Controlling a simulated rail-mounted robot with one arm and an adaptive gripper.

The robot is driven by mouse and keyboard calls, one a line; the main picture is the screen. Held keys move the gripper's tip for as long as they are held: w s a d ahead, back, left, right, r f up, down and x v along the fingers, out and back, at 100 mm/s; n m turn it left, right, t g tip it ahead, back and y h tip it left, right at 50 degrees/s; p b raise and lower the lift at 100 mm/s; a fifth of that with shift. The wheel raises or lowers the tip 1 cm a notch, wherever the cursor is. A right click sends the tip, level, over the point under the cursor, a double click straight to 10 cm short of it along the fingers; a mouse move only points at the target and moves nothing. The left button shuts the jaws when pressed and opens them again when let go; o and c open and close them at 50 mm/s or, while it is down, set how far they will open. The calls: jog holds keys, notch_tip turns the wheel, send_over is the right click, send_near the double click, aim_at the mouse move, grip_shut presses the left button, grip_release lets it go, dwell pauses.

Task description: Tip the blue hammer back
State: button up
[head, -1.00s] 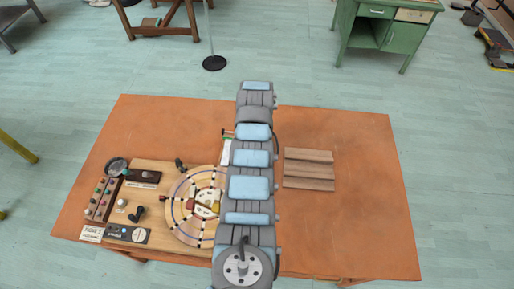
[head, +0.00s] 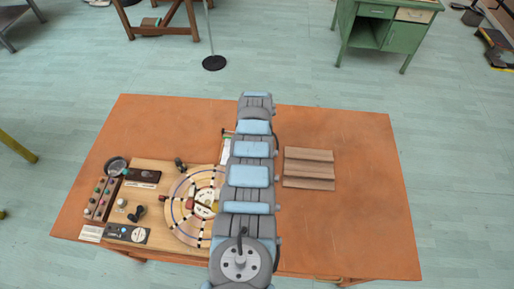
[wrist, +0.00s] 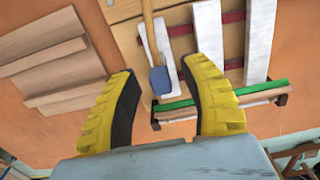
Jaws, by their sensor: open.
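The blue hammer's head (wrist: 159,80) shows in the wrist view, on the end of a thin wooden handle that runs up out of the picture. My gripper (wrist: 159,66) has yellow fingers with black inner pads. It is open, with the hammer head in the picture between the fingers and clear space on both sides. I cannot tell the gap in depth. In the head view my arm hides the gripper and the hammer.
More white bars (wrist: 210,35) and a green strip (wrist: 240,94) lie right of the hammer. Stepped wooden boards (head: 308,169) lie right of my arm. A board with a round dial (head: 180,222) and knobs is at left. The orange table (head: 365,200) is clear at right.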

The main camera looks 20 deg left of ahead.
jog(key=shift+c, duration=0.2)
grip_shut()
jog(key=shift+s+r+p, duration=0.1)
jog(key=shift+r+p, duration=0.2)
jog(key=shift+p, duration=0.25)
